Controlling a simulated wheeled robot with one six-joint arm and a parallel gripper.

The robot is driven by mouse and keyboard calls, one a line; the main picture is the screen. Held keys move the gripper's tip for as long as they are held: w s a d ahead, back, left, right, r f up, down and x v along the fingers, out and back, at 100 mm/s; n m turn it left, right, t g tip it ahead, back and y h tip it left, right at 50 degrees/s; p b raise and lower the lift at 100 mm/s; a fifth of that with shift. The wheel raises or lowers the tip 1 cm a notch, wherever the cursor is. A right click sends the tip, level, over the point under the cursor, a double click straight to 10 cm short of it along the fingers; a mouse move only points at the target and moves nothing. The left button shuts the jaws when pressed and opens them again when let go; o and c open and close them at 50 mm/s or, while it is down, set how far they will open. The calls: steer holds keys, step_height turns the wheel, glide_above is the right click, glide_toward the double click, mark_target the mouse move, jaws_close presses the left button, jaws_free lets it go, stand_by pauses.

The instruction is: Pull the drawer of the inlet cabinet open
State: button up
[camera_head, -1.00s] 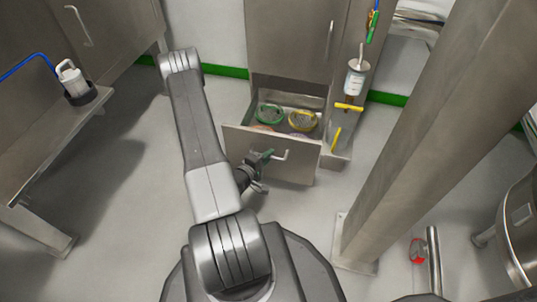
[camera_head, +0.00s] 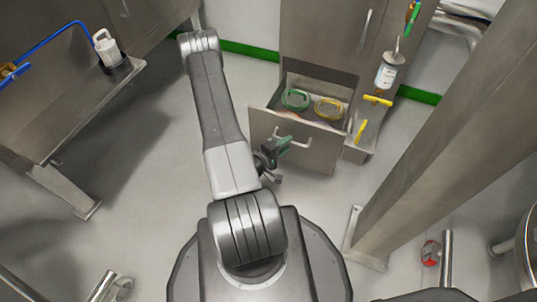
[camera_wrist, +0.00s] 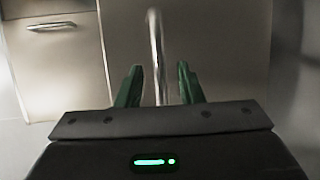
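The inlet cabinet (camera_head: 318,45) is a steel cabinet with its drawer (camera_head: 330,153) pulled out at the bottom. The drawer holds a green-rimmed round item (camera_head: 295,99) and a yellow-rimmed one (camera_head: 328,110). Its bar handle (camera_head: 307,143) is on the drawer front and also shows in the wrist view (camera_wrist: 155,35). My gripper (camera_head: 283,145) is at the drawer front, close to the handle. In the wrist view my green fingers (camera_wrist: 160,80) are apart, with the bar in line with the gap between them. I cannot tell how deep the bar sits between them.
A steel bench (camera_head: 75,110) with a white-capped container (camera_head: 108,48) stands at the left. A thick steel column (camera_head: 450,130) rises at the right. A bottle (camera_head: 388,72) and yellow handles (camera_head: 378,100) are beside the cabinet. The floor left of my arm is clear.

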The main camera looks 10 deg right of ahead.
mark_target(291, 142)
steer(key=p+v, duration=0.2)
steer(key=v, duration=0.9)
steer(key=shift+w+d, duration=0.1)
steer(key=b+x, duration=0.3)
steer(key=x, duration=1)
steer(key=shift+w+d, duration=0.2)
steer(key=shift+d, duration=0.15)
steer(key=shift+f, duration=0.1)
